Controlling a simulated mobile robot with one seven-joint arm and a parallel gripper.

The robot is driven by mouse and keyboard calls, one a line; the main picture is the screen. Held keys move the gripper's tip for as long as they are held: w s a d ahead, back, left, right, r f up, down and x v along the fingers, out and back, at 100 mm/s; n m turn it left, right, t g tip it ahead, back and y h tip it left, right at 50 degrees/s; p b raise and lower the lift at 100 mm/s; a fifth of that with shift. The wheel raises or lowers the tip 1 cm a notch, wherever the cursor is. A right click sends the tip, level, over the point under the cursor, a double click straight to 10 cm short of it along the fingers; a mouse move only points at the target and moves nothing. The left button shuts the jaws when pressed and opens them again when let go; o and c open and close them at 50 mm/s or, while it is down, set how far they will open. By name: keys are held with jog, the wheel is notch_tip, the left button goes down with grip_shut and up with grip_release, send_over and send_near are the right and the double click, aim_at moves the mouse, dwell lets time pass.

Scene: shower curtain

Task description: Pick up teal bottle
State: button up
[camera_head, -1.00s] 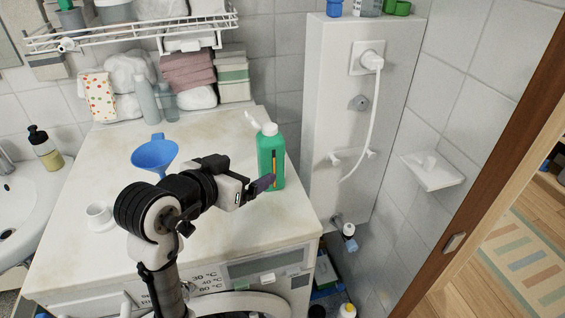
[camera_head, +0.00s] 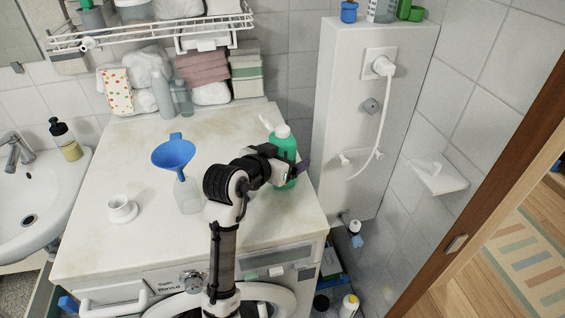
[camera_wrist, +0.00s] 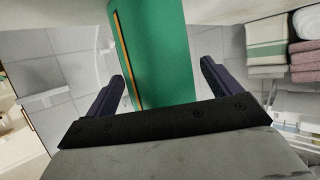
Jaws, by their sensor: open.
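The teal-green bottle (camera_head: 284,143) with a white cap stands on the right part of the washing machine top. In the wrist view, the bottle (camera_wrist: 160,45) fills the space between the two dark fingers of my gripper (camera_wrist: 163,72). The fingers are open, one on each side, with gaps visible between them and the bottle.
A blue funnel (camera_head: 173,154) sits on a clear bottle (camera_head: 187,195) left of my arm. A small white cup (camera_head: 122,208) is further left. Towels (camera_head: 203,70) and two grey-blue bottles (camera_head: 162,92) stand at the back. A white wall box (camera_head: 340,100) is right of the machine.

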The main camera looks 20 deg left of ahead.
jog(key=c, duration=1.7)
jog(key=shift+c, duration=0.4)
jog(key=shift+r, duration=0.15)
